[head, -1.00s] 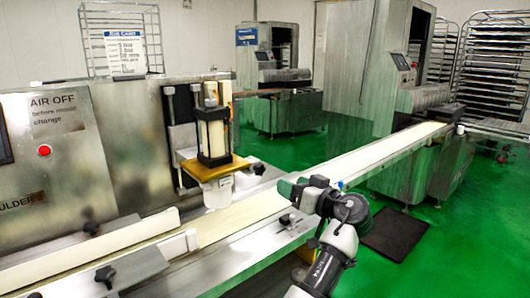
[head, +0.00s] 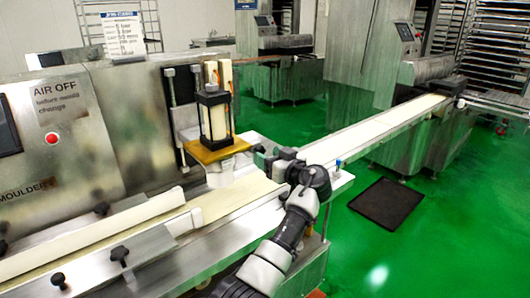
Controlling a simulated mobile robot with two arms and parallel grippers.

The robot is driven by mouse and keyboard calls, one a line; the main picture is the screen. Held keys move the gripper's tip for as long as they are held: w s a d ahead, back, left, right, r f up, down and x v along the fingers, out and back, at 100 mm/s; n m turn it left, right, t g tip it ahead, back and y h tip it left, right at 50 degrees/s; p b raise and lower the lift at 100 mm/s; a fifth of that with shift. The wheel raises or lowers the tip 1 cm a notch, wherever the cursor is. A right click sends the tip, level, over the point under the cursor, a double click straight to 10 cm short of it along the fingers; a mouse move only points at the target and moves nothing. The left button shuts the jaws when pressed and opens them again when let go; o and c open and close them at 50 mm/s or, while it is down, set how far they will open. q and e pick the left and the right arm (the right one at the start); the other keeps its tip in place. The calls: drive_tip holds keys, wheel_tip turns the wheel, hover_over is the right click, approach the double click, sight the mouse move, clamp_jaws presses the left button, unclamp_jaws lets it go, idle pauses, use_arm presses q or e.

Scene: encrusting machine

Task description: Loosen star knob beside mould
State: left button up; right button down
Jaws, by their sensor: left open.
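The white mould block (head: 219,173) sits under a brown plate (head: 214,149) on the moulder, above the pale belt. My left gripper (head: 260,155) is just right of the mould, pointing left toward it. Its jaws are open, but small and partly hidden by its own body. The star knob beside the mould cannot be made out now; the gripper covers that spot, and I cannot tell whether the jaws are around the knob or touching it. My right gripper is not in view.
A long conveyor belt (head: 375,132) runs to the back right. A black mat (head: 387,204) lies on the open green floor.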

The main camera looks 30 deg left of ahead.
use_arm(q)
drive_tip(key=shift+x, duration=1.05)
drive_tip(key=c, duration=0.9)
